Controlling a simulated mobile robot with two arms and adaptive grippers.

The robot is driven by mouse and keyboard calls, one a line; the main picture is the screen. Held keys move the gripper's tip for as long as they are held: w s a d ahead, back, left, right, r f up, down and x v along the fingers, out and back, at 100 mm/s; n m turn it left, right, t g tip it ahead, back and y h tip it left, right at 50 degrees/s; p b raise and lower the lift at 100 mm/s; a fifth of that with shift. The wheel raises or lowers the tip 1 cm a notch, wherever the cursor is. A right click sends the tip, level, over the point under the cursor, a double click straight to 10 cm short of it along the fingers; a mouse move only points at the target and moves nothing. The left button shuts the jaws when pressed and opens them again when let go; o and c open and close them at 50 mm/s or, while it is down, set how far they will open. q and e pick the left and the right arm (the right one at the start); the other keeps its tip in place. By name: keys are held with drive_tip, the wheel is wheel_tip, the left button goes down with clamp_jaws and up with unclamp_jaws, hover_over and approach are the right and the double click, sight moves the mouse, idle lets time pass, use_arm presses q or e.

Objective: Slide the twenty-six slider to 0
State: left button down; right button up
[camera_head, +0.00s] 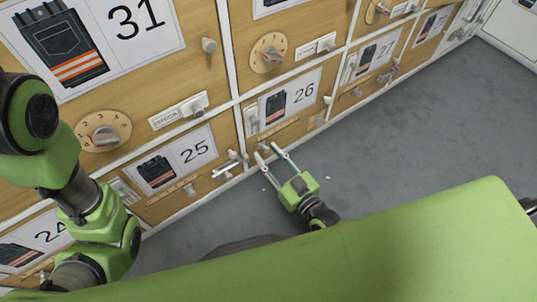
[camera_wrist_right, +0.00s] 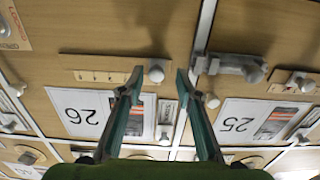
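The locker door marked 26 (camera_head: 290,100) is in the lower row in the head view. In the right wrist view its card (camera_wrist_right: 90,112) appears upside down. The twenty-six slider is a wooden strip with tick marks (camera_wrist_right: 95,76) and a round grey knob (camera_wrist_right: 156,73) at the strip's right end in that view. My right gripper (camera_head: 267,152) is open and empty, pointing at the door's lower left. In the right wrist view its fingertips (camera_wrist_right: 159,76) appear on either side of the knob; I cannot tell whether they touch it. My left gripper is out of view.
Door 25 (camera_head: 183,155) is on the left, with a protruding latch (camera_head: 226,168) close to my right gripper. This latch (camera_wrist_right: 230,66) also shows in the right wrist view. Door 27 (camera_head: 375,55) is on the right. The grey floor (camera_head: 420,130) is clear.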

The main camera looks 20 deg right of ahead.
drive_tip(key=v, duration=0.7)
drive_tip(key=shift+s, duration=0.1)
idle(0.4)
